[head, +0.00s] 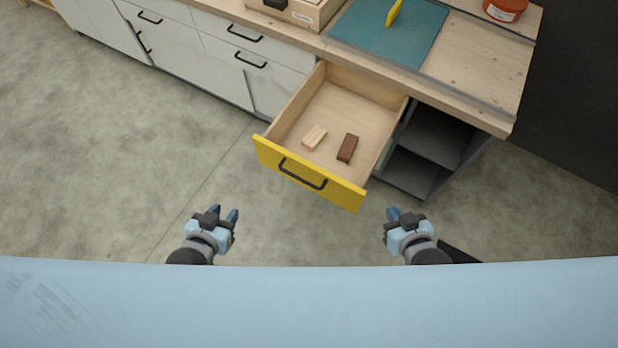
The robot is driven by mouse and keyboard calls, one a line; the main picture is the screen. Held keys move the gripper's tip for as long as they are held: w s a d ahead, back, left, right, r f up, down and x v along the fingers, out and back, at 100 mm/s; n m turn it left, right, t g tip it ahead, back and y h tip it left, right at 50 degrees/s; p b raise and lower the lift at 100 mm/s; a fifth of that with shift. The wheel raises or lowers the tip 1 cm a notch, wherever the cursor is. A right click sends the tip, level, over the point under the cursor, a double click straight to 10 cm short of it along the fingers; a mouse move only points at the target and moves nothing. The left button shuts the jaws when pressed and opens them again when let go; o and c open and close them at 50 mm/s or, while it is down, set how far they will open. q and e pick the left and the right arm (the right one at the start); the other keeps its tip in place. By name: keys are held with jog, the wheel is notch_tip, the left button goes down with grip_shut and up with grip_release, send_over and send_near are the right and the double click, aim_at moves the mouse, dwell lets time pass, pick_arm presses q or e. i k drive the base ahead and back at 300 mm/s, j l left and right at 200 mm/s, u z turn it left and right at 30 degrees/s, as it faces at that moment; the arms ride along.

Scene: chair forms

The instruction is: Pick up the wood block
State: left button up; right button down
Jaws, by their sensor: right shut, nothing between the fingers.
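A light wood block (314,137) lies in the open drawer, left of its middle. It has a line or groove along its length. A dark brown block (347,148) lies to its right, apart from it. The drawer (345,105) has pale wooden walls and a yellow front. My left gripper (224,213) is open and empty, outside the drawer, in front and to the left of it. My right gripper (393,212) is shut and empty, in front and to the right of the drawer. Neither gripper touches a block.
The yellow front (325,182) with its dark handle (302,173) stands between my grippers and the blocks. The worktop (480,80) behind carries a teal mat (400,45), a yellow object (394,12), a wooden box (305,12) and an orange-red container (505,10). Open shelves (430,135) are right.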

aim_at(318, 133)
jog(key=j+z, duration=0.1)
jog(key=z, duration=0.45)
jog(key=j+z, duration=0.8)
jog(key=j, duration=0.15)
jog(key=j+z, duration=0.1)
jog(key=j, duration=0.25)
jog(key=k+j+z, duration=0.1)
jog(key=j, duration=0.25)
jog(key=k+j+z, duration=0.1)
jog(key=j, duration=0.25)
jog(key=k+j, duration=0.1)
jog(key=j, duration=0.4)
jog(key=k+j, duration=0.1)
jog(key=j, duration=0.4)
jog(key=i+j, duration=0.3)
jog(key=j, duration=0.1)
